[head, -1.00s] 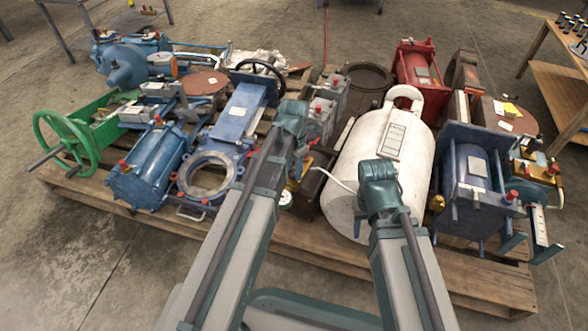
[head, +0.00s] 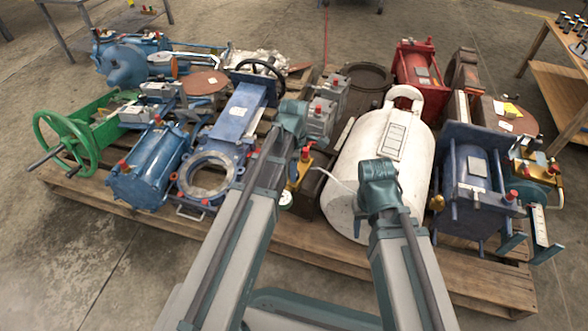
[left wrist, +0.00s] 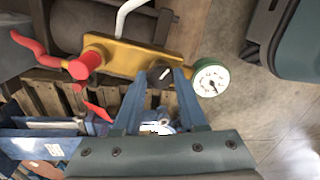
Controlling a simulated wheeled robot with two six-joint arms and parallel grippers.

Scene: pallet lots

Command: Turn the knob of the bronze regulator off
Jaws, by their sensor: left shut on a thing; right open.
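The bronze regulator (head: 299,172) is a yellow-gold body beside the white tank, partly hidden by my left arm in the head view. In the left wrist view the regulator (left wrist: 125,58) shows a red cap, a red lever and a round white gauge (left wrist: 211,78). Its small black knob (left wrist: 160,72) is between the fingertips of my left gripper (left wrist: 163,76), which is shut on it. In the head view my left gripper is hidden behind my arm. My right gripper is not visible; only my right arm shows in front of the white tank.
A blue flanged valve (head: 235,125) lies to the left. Blue, green and red machinery crowds the wooden pallet (head: 400,263). Bare floor lies in front.

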